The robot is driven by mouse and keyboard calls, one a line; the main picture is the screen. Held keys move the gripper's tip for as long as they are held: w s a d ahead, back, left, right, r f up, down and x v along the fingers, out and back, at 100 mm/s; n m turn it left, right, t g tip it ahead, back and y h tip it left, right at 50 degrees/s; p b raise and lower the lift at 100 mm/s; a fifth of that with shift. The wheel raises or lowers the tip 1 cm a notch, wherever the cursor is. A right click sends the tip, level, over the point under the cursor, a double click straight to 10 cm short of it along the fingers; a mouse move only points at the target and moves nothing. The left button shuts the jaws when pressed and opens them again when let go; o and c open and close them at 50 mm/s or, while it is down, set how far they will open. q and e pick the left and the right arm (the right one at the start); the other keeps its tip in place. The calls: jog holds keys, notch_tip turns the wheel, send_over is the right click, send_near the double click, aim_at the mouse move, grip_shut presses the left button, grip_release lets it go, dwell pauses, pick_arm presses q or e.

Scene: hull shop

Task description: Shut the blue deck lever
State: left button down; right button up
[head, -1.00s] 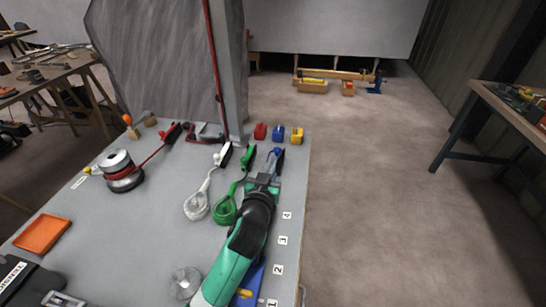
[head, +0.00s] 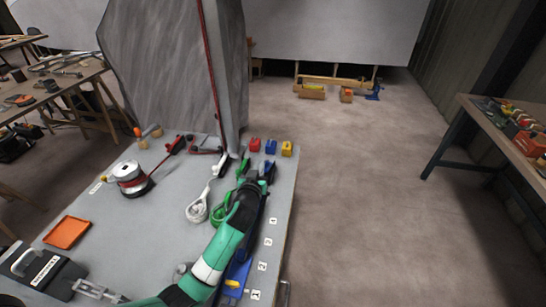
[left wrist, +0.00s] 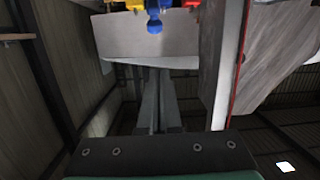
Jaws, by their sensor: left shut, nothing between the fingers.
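The blue deck lever (head: 268,167) stands near the deck panel's right side, right of the green lever (head: 243,167) and the white lever (head: 221,163). My left gripper (head: 266,179) is at the blue lever and covers most of it, so its exact angle and any contact are hidden. The gripper is shut with nothing between its fingers. In the left wrist view a blue knobbed part (left wrist: 154,18) shows at the top edge; I cannot tell whether it is the lever. My right gripper is not in view.
Red (head: 255,145), blue (head: 271,146) and yellow (head: 287,148) blocks line the panel's back edge. A grey mast (head: 229,85) rises behind the levers. A winch (head: 130,178) and orange tray (head: 67,232) are on the left.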

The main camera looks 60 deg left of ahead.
pick_arm(q)
jog(key=b+x, duration=0.5)
jog(key=x, duration=0.5)
jog(key=shift+w+f, duration=0.2)
jog(key=shift+s+d+f+p, duration=0.3)
jog(key=shift+s+d+f, duration=0.65)
jog(key=shift+d, duration=0.2)
jog(key=shift+d+f, duration=0.15)
